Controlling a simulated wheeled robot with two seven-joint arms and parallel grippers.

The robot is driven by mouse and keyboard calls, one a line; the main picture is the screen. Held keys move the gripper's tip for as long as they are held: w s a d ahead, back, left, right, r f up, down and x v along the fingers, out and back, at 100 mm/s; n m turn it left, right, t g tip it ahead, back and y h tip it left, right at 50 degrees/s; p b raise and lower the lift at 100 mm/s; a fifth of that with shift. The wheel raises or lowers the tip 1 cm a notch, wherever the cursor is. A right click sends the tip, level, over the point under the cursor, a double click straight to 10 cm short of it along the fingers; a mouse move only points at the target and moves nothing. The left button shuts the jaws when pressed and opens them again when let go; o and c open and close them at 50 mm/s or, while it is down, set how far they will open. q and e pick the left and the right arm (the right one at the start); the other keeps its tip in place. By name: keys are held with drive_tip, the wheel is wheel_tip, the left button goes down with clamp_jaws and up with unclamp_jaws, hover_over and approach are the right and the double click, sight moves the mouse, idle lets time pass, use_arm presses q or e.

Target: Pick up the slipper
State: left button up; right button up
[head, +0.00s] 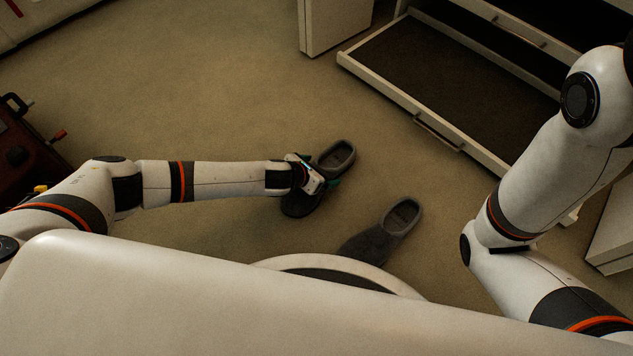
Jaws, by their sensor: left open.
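A dark grey slipper (339,157) lies on the floor near the middle of the head view, its open heel end toward the upper right. My left gripper (312,184) is over this slipper and hides its middle. The gripper is open; I cannot tell whether it touches the slipper. A second grey slipper (392,222) lies to the lower right, apart from the first, with its toe partly hidden behind my own body. My right arm comes in from the right, but its gripper is out of view.
An open, empty-looking drawer (437,125) of a white cabinet juts out at the upper right. A dark red suitcase-like object (22,150) is at the left edge. The carpeted floor (205,95) between them is clear.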

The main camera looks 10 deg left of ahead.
use_arm(q)
drive_tip(key=c, duration=1.1)
drive_tip(key=shift+r, duration=0.15)
